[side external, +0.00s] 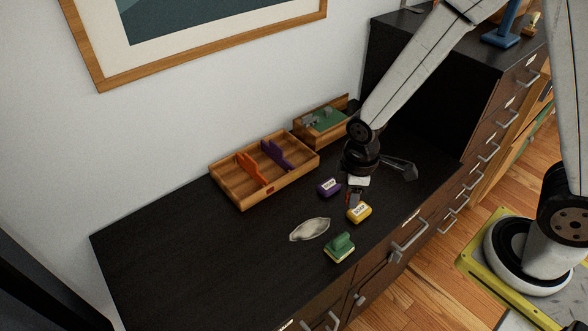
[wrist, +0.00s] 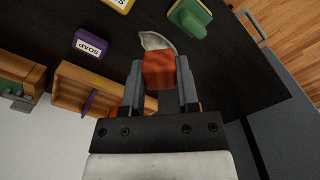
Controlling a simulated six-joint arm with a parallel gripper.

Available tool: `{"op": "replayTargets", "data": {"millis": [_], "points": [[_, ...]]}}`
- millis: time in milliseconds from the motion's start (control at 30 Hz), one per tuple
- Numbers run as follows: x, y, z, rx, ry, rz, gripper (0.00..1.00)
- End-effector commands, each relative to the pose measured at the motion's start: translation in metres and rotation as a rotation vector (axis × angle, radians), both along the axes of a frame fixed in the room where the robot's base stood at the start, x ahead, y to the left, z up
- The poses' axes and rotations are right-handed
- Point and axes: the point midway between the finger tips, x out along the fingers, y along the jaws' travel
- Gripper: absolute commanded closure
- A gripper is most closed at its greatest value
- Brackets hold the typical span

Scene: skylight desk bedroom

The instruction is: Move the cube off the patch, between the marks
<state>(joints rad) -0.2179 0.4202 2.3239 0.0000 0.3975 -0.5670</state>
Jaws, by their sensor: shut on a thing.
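My gripper (wrist: 160,82) is shut on an orange-red cube (wrist: 159,70), with one finger on each side of it. In the side view my gripper (side external: 356,193) is between the purple soap block (side external: 328,187) and the yellow block (side external: 359,212), and the cube is mostly hidden there. Its height above the desk is hard to tell. A wooden tray (side external: 240,203) behind holds an orange divider (side external: 252,169) and a purple divider (side external: 275,154). It also shows in the wrist view (wrist: 68,88). I cannot make out a distinct patch.
A pale oval dish (side external: 310,229) and a green-handled block (side external: 340,246) lie toward the front. A wooden box with a green inside (side external: 322,120) stands near the wall. The left of the dark desktop (side external: 180,255) is clear.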

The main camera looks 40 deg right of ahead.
Motion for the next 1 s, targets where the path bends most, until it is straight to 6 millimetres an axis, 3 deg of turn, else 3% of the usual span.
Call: {"op": "replayTargets", "data": {"millis": [733,1000], "points": [[-0.005,-0.001,0.002,0.000,0.000,0.000,1.00],[0.008,0.000,0.003,0.001,-0.001,-0.067,1.00]]}}
